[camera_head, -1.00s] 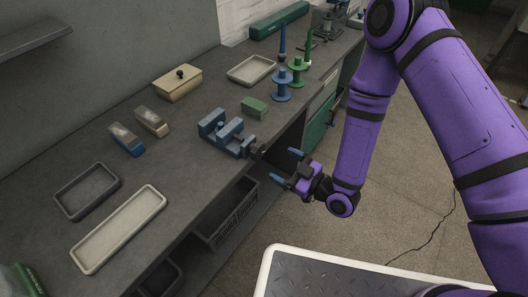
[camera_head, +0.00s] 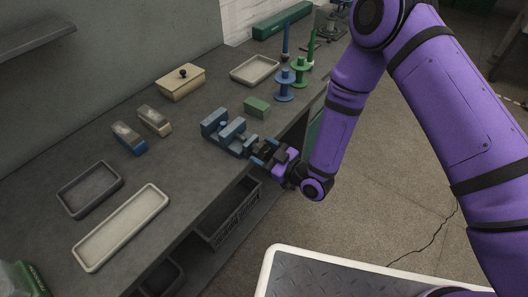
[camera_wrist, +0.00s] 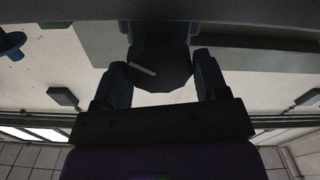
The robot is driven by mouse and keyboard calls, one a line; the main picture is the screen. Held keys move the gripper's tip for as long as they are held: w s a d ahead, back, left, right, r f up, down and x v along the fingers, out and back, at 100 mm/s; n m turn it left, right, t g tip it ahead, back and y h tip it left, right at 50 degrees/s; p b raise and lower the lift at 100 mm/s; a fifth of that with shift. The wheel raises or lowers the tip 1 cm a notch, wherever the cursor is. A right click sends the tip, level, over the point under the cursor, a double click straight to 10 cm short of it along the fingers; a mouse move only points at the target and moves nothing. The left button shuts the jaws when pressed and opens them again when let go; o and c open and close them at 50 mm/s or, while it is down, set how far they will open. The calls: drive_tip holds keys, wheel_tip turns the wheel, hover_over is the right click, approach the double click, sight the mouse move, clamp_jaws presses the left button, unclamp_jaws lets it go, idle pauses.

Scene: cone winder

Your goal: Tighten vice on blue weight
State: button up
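The blue-grey vice (camera_head: 214,124) stands at the front edge of the grey bench. Its dark round handle knob (camera_wrist: 160,72), with a pale line on it, faces out over the edge. My gripper (camera_head: 263,152) is at this knob. In the wrist view, the two blue fingers of my gripper (camera_wrist: 160,82) stand on either side of the knob, apart, with small gaps to it. My gripper is open. A small blue piece shows between the vice jaws, but I cannot tell for sure whether it is the blue weight.
A green block (camera_head: 257,107) lies behind the vice. Blue (camera_head: 284,87) and green (camera_head: 300,74) spools stand farther back. A lidded box (camera_head: 180,83), two brushes or blocks (camera_head: 129,139) and shallow trays (camera_head: 122,226) lie to the left. A dark crate (camera_head: 233,214) sits below the bench.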

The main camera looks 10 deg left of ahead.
drive_tip(key=c, duration=0.4)
drive_tip(key=shift+m, duration=1.4)
drive_tip(key=shift+c, duration=0.2)
drive_tip(key=o, duration=0.9)
drive_tip(key=shift+d, duration=0.1)
drive_tip(key=v, duration=1)
drive_tip(key=shift+s+d, duration=0.1)
drive_tip(key=shift+d, duration=0.2)
